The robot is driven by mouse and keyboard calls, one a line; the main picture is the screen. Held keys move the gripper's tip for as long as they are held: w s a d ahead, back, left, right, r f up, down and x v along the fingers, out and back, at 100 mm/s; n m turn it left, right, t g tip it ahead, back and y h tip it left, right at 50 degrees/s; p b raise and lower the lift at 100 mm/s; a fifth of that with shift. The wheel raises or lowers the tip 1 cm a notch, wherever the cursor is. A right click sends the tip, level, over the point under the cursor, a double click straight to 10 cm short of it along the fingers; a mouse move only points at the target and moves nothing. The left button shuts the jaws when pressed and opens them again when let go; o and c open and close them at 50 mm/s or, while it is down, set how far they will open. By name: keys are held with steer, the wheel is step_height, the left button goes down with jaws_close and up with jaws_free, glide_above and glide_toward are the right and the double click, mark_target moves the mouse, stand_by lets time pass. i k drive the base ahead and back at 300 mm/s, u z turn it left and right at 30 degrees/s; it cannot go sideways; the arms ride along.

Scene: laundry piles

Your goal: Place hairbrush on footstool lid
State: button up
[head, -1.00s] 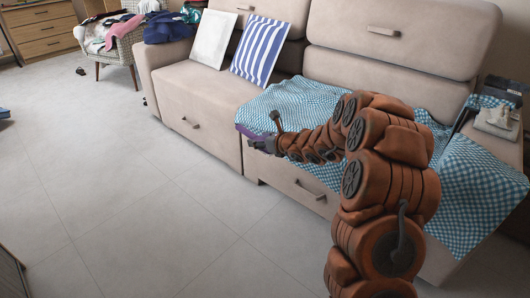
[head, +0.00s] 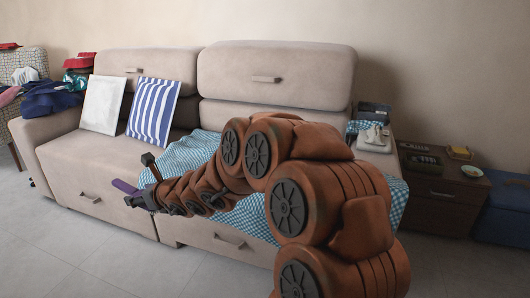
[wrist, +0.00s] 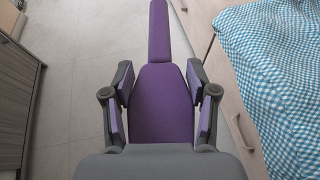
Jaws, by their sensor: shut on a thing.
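A purple hairbrush (wrist: 163,105) is in my gripper (wrist: 160,84), its broad back between the two fingers and its narrow handle pointing away in the wrist view. In the head view a purple end of the hairbrush (head: 124,186) shows beside my gripper (head: 146,198), in front of the sofa. My gripper is shut on the hairbrush and holds it above the floor. A dark blue box-shaped piece (head: 505,210) at the far right edge may be the footstool; it is partly cut off, and its top is seen at a slant.
The beige sofa (head: 85,160) has a checked blanket (head: 190,154), a striped cushion (head: 153,110) and a white cushion (head: 103,104). A dark wood cabinet (head: 442,190) with small items stands right of it. A chair with clothes (head: 50,98) is left. Floor is clear in front.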

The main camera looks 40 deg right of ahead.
mark_target(506, 193)
steer(key=u, duration=1.65)
steer(key=k, duration=2.95)
steer(key=z, duration=3.05)
steer(key=i, duration=1)
